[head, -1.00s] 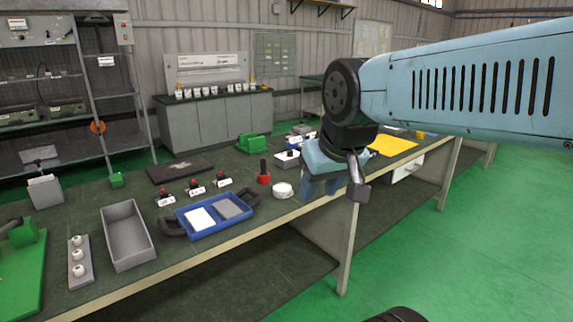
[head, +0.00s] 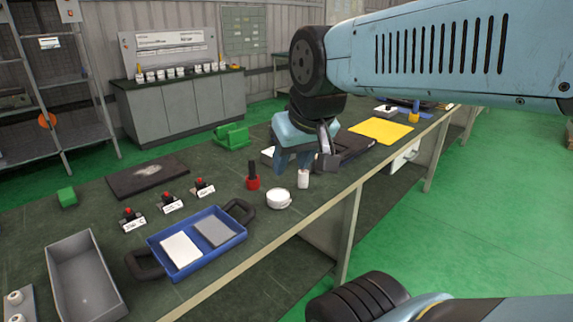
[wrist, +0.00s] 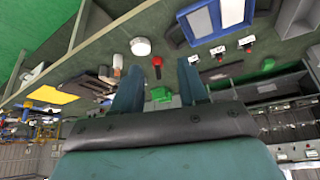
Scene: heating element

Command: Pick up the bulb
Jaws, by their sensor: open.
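Round white pieces (head: 15,298) that look like bulbs sit on a grey strip at the lower left edge of the head view, partly cut off. I cannot tell if one is the bulb meant. My gripper (head: 293,165) is open and empty above the table, pointing down close to this cylinder. In the wrist view its two fingers (wrist: 158,77) are spread apart with nothing held between them.
A red piece with a black handle (head: 253,182) and a round white container (head: 278,199) stand left of the gripper. A blue tray (head: 160,256), a grey bin (head: 55,262) and several red-button switches (head: 168,204) are farther left. A yellow sheet (head: 381,131) lies right.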

